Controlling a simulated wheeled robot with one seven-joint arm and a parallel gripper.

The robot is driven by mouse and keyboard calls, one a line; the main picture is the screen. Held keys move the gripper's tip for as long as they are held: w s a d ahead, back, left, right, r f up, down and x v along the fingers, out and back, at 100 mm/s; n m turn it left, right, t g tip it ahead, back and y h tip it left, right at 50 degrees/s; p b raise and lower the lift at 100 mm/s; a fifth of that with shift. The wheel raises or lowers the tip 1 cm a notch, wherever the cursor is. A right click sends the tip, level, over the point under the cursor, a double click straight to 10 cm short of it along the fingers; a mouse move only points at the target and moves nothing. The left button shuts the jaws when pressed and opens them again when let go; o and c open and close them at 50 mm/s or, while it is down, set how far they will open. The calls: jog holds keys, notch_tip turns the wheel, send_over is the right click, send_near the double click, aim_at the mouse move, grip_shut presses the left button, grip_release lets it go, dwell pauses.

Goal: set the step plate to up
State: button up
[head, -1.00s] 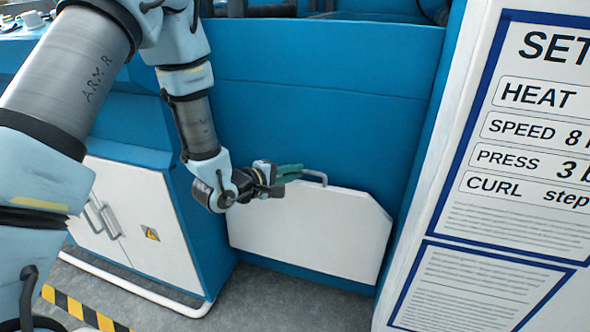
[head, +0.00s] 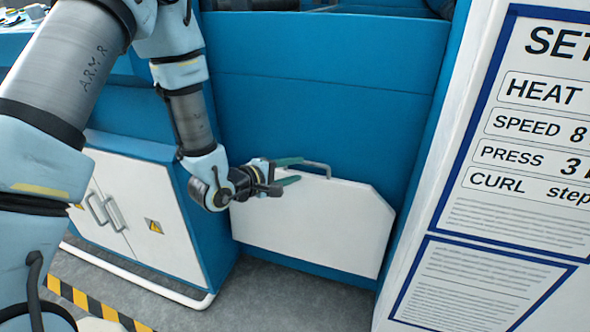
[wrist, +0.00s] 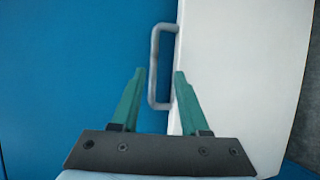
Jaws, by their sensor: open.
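The step plate (head: 320,222) is a white panel with a cut top right corner, low on the blue machine front. It looks roughly upright, with its face outward; any lean is hard to judge. A grey bar handle (head: 318,164) is at its top edge; it also shows in the wrist view (wrist: 154,65). My gripper (head: 299,170), with green fingers, is open at the handle. In the wrist view, the handle's lower part appears between the open fingers (wrist: 159,73), and the white plate (wrist: 235,60) lies to the right. Contact cannot be told.
A blue cabinet with white doors (head: 140,215) stands left of the plate. A white settings board (head: 500,150) stands on the right. Grey floor (head: 280,295) is clear in front, with yellow-black tape (head: 85,305) at lower left.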

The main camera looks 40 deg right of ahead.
jog(key=p+v, duration=0.1)
jog(key=v, duration=0.9)
